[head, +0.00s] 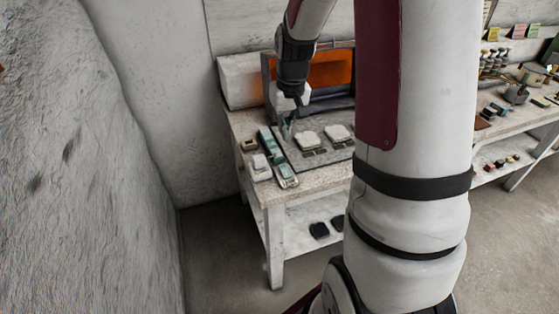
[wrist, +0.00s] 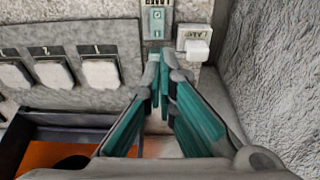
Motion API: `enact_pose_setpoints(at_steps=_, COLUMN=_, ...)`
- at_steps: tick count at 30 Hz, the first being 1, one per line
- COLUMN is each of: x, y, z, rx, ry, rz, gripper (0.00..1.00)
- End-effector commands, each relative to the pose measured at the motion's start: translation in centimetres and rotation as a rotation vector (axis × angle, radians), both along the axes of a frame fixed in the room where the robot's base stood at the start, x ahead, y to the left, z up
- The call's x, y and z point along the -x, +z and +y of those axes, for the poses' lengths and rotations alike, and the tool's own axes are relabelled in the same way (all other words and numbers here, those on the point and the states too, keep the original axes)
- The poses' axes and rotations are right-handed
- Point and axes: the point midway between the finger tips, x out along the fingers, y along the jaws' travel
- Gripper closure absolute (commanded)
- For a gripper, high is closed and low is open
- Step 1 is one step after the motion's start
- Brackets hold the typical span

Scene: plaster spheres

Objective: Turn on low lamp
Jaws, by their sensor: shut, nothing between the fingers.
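My gripper (wrist: 160,75) has teal fingers that are closed together and empty. It points down over the bench top, close to the row of small controls, and it also shows in the head view (head: 288,130). In the wrist view, a teal switch plate (wrist: 157,22) with a label reading LAMP lies just beyond the fingertips. A white block switch (wrist: 197,50) on a plate also marked LAMP sits to their right; it shows in the head view too (head: 261,165). I cannot read which is the low lamp. The fingers hide part of the surface beneath them.
A grey panel with several white rockers (wrist: 100,73) lies left of the fingers in the wrist view. An orange-lined box (head: 330,70) stands behind it on the bench (head: 308,184). A rough plaster wall (wrist: 265,55) rises close on the right in the wrist view.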

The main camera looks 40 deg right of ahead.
Motion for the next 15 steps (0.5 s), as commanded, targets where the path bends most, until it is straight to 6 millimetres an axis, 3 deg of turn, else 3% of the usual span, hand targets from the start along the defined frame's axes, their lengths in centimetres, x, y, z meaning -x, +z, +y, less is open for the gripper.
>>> enact_pose_setpoints(at_steps=8, x=-0.1, y=-1.1, z=0.0, rx=-0.001, ry=0.000, rz=0.002, gripper=1.00)
enact_pose_setpoints(at_steps=15, x=-0.7, y=-5.3, z=-0.2, rx=-0.002, ry=0.000, rz=0.005, gripper=1.00)
